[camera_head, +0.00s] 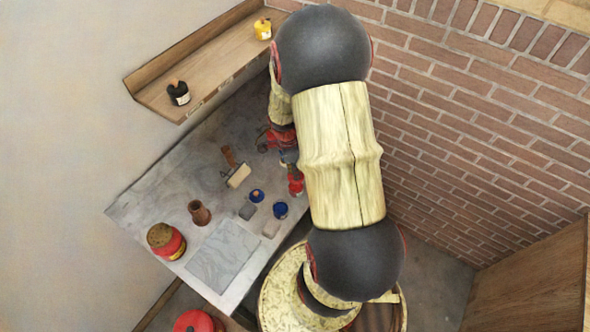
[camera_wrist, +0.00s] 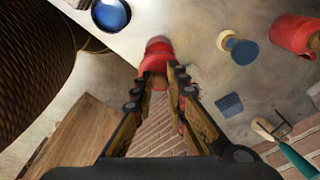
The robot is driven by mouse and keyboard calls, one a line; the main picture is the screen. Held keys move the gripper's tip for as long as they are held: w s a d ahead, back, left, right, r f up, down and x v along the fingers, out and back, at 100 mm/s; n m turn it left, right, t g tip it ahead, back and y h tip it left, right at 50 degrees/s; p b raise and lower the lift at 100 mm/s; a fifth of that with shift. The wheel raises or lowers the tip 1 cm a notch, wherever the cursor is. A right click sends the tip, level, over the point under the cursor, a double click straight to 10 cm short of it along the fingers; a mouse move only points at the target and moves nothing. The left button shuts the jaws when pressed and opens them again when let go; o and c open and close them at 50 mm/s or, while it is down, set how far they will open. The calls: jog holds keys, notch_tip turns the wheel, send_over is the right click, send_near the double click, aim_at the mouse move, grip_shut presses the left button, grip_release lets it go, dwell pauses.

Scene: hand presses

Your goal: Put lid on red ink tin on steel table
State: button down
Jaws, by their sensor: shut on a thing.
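My gripper (camera_wrist: 160,72) is shut on a red piece (camera_wrist: 157,52), which looks like the lid, at its fingertips. In the head view my gripper (camera_head: 289,158) is partly hidden by my arm, and red shows just below it (camera_head: 296,184), over the steel table (camera_head: 150,195). The fingers and the held piece block the view beneath, so I cannot tell the red ink tin apart from the lid or whether they touch.
An open blue tin (camera_head: 280,210) and a small blue piece with a knob (camera_head: 257,196) stand close by. A brayer (camera_head: 238,175), a brown pot (camera_head: 199,213), a red and yellow can (camera_head: 166,241) and a grey slab (camera_head: 224,256) lie leftward. A wall shelf (camera_head: 215,72) hangs behind.

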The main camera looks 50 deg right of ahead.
jog(key=shift+f+b, duration=1.85)
jog(key=shift+f, duration=1)
jog(key=shift+b, duration=0.4)
jog(key=shift+f+b, duration=0.15)
jog(key=shift+b, duration=0.4)
dwell(0.4)
jog(key=c, duration=1.8)
grip_release()
jog(key=shift+o, duration=0.4)
jog(key=o, duration=0.4)
jog(key=shift+o, duration=0.5)
